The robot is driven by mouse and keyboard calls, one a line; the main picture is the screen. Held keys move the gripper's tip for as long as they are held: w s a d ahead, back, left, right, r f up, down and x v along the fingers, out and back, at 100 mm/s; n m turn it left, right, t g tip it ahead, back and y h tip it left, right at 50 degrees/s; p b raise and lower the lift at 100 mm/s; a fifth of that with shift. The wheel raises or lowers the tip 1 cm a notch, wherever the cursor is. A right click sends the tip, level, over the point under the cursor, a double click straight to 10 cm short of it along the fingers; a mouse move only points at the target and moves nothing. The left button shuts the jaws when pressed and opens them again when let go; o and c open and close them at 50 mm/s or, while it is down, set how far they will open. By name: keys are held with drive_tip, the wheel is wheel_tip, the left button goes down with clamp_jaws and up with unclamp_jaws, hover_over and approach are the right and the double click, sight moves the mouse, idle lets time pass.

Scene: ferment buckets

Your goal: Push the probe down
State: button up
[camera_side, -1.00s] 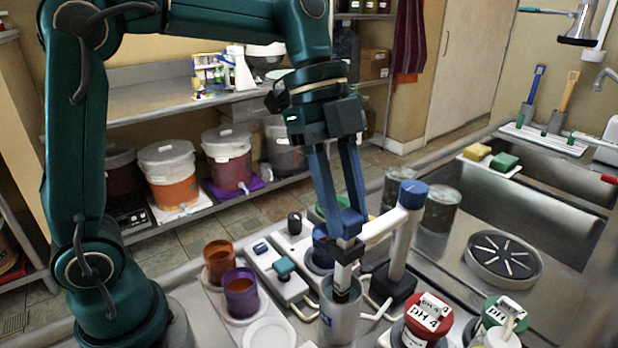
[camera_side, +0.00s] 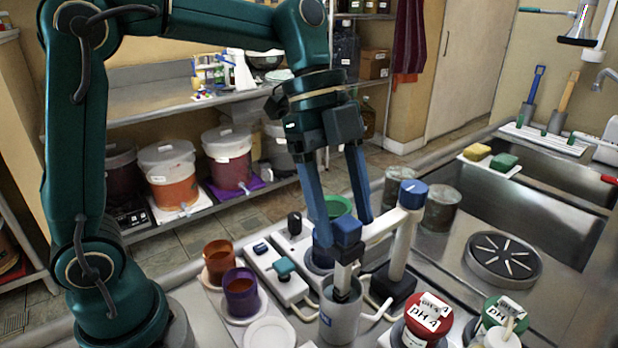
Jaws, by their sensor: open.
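The probe has a blue cap (camera_side: 347,232) and a grey and black body (camera_side: 344,275) below it. It stands upright at the end of the white holder arm (camera_side: 382,226), its lower end inside the grey metal cup (camera_side: 340,318). The holder's post with a blue knob (camera_side: 413,193) stands to the right. My gripper (camera_side: 346,230) is open, with its two blue fingers spread just above and around the probe's cap. One finger is at the left of the cap and the other is behind it to the right. Whether either finger touches the cap is unclear.
A red pH 4 bottle (camera_side: 428,316) and a green-topped bottle (camera_side: 503,312) stand at the front right. Orange (camera_side: 218,256) and purple (camera_side: 240,290) cups stand at the left. A green bowl (camera_side: 338,206) is behind. The sink (camera_side: 520,215) lies at the right.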

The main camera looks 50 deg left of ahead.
drive_tip(key=shift+v, duration=2.3)
drive_tip(key=shift+f, duration=0.1)
